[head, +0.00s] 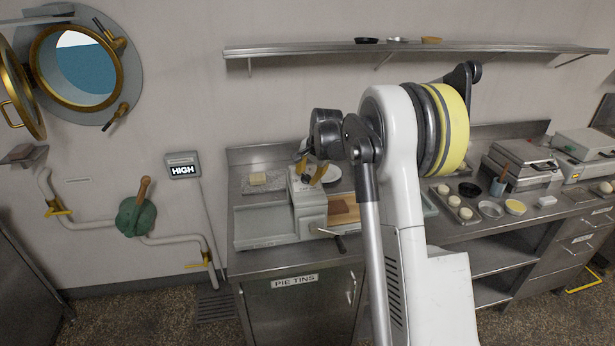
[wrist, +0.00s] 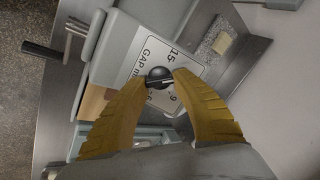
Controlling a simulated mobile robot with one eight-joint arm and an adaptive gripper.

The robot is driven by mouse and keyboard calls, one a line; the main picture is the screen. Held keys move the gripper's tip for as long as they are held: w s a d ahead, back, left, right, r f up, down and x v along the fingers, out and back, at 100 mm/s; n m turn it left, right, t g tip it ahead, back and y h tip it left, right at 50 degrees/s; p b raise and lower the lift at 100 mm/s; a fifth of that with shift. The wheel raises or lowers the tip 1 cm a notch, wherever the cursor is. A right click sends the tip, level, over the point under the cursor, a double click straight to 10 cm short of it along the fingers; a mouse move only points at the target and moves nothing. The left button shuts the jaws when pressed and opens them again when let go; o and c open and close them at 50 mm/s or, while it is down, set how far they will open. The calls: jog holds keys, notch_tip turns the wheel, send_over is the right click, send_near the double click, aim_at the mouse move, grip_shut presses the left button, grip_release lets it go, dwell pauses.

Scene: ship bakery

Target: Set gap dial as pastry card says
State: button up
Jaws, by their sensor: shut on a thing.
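The gap dial's black knob (wrist: 158,76) sits on a white plate (wrist: 152,52) on top of the grey pastry machine (head: 311,208). The plate reads "GAP", with 15, 9 and 6 legible; other marks are hidden by the fingers. My gripper (wrist: 160,80) is shut on the knob, one yellow finger on each side. A light pointer line shows on the knob, but which mark it meets is unclear. In the head view my gripper (head: 311,174) is over the machine, partly behind my arm. I cannot make out a pastry card in either view.
A crank handle (head: 330,236) sticks out at the machine's front. A wall display (head: 183,167) reads HIGH. Tins and bowls (head: 490,209) fill the right counter.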

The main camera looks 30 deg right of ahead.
jog(key=shift+m, duration=0.8)
jog(key=o, duration=1.2)
jog(key=shift+r, duration=0.1)
jog(key=v, duration=1.1)
jog(key=shift+s+r, duration=0.25)
jog(key=shift+s, duration=0.1)
